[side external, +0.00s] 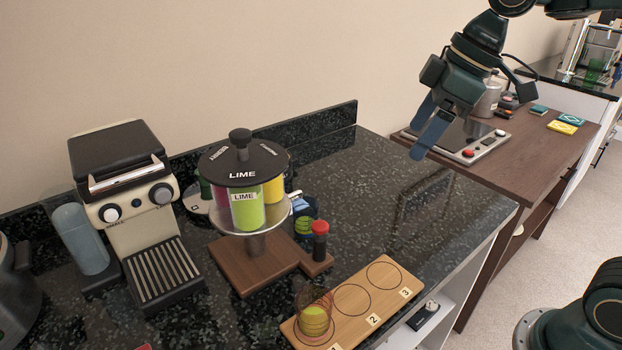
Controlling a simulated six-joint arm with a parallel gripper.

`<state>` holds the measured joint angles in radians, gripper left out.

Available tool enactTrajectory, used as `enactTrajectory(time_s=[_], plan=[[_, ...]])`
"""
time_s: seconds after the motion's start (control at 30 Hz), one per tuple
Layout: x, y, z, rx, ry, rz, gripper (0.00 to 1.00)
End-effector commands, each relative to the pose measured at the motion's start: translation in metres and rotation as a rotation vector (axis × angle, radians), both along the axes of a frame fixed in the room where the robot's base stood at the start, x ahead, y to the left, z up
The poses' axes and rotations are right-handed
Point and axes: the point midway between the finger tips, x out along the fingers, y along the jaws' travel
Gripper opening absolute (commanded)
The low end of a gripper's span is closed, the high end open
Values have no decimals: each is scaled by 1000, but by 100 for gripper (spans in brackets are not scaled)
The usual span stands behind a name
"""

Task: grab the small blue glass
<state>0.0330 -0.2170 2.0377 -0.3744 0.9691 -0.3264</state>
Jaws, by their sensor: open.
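A small dark blue glass (305,209) with something yellow-green in it stands on the counter, just right of the lime dispenser. The dispenser's stand and a red-capped dark bottle partly hide it. A second glass (314,314), reddish and clear with yellow-green inside, stands on the wooden tray's nearest marked circle. My gripper (426,126) is open and empty, high at the upper right with its blue fingers pointing down-left, well away from both glasses.
The LIME dispenser (246,200) and red-capped bottle (320,240) crowd the blue glass. A coffee machine (130,215) is at left. The numbered wooden tray (372,318) lies in front. The dark counter (390,215) is clear at right. A wooden side table (552,150) stands beyond.

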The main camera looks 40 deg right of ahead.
Motion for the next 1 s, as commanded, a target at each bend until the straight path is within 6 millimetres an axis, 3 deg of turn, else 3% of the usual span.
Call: enactTrajectory(time_s=[0.27,0.6,1.0], plan=[[59,14,-8,-6,26,254,74],[123,25,-36,2,36,566,74],[176,31,-83,23,25,881,74]])
